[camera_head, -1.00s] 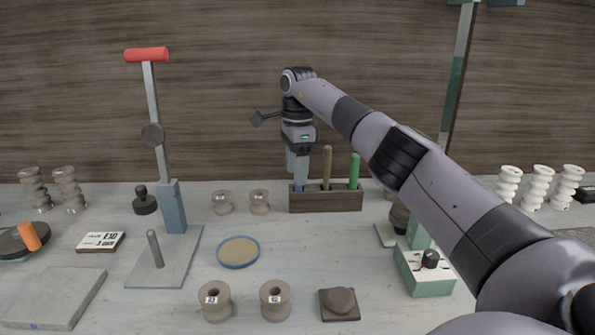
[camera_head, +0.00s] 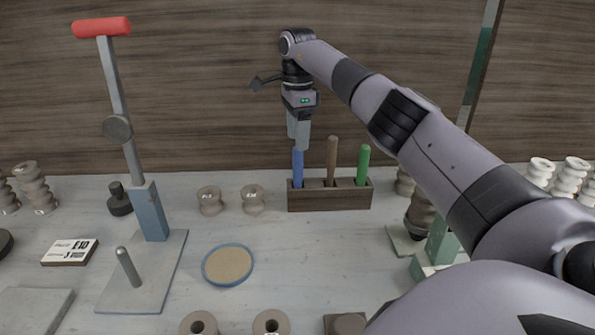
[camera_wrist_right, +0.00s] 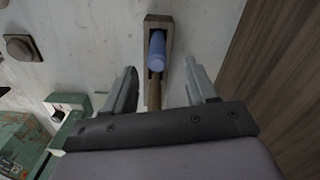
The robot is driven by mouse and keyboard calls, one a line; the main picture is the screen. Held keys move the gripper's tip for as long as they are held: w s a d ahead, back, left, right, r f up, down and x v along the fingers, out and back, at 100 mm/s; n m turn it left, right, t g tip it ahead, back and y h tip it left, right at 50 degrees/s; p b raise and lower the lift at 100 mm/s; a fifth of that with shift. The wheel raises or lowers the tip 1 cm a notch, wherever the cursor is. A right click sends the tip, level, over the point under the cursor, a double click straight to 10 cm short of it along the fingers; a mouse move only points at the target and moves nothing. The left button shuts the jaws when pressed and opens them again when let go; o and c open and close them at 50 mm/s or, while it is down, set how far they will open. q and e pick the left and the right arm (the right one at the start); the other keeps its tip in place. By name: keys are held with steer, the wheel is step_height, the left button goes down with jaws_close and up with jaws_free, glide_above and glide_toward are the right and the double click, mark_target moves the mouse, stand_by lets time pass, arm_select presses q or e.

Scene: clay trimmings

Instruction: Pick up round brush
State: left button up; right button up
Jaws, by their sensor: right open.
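A wooden rack (camera_head: 330,200) at the back of the table holds upright tools with a blue handle (camera_head: 298,168), a brown handle (camera_head: 331,158) and a green handle (camera_head: 363,165). Only handles show, so I cannot tell which is the round brush. My right gripper (camera_head: 299,143) points down just above the blue handle, open and empty. In the right wrist view the blue handle (camera_wrist_right: 157,50) stands in the rack (camera_wrist_right: 164,19), beyond the gap between the open fingers (camera_wrist_right: 160,80). My left gripper is not in view.
A red-handled lever press (camera_head: 150,215) stands left. Two spools (camera_head: 230,200) sit left of the rack. A round blue-rimmed dish (camera_head: 228,264) lies in front. Green equipment (camera_head: 440,245) stands right, under my arm. The wall (camera_head: 200,100) is close behind the rack.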

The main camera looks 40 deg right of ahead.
mark_target(297, 158)
step_height(297, 158, down, 7)
steer(key=shift+s+a+r, duration=0.15)
steer(key=shift+c, duration=0.4)
jaws_close()
